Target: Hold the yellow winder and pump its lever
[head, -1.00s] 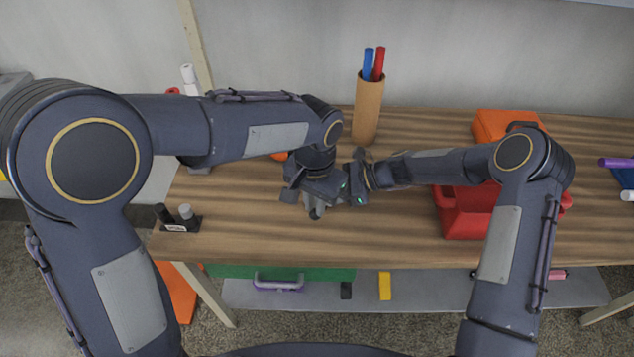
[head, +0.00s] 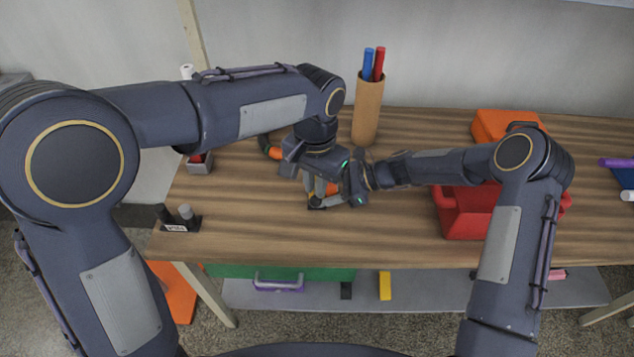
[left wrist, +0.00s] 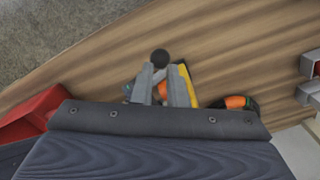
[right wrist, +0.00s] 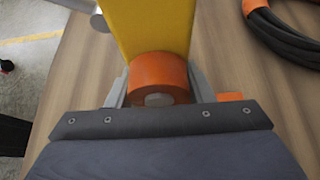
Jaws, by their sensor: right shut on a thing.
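The yellow winder shows best in the right wrist view, as a yellow body (right wrist: 152,25) with an orange cylinder (right wrist: 157,72). My right gripper (right wrist: 158,82) is shut on that orange cylinder, one finger on each side. In the head view the winder is mostly hidden behind my grippers. My left gripper (left wrist: 163,78) is over the winder, its fingers apart. In the left wrist view, a black knob (left wrist: 160,57), apparently the lever's end, lies just beyond the fingertips, and a strip of the yellow body (left wrist: 188,84) shows beside the fingers. I cannot tell whether the fingers touch the lever.
A black hose with an orange part (head: 272,151) lies behind and left of the winder. A cardboard tube with pens (head: 367,108) stands behind. A red bin (head: 462,215) is at right. A small dark holder (head: 180,224) is at the left front edge. The front middle tabletop is clear.

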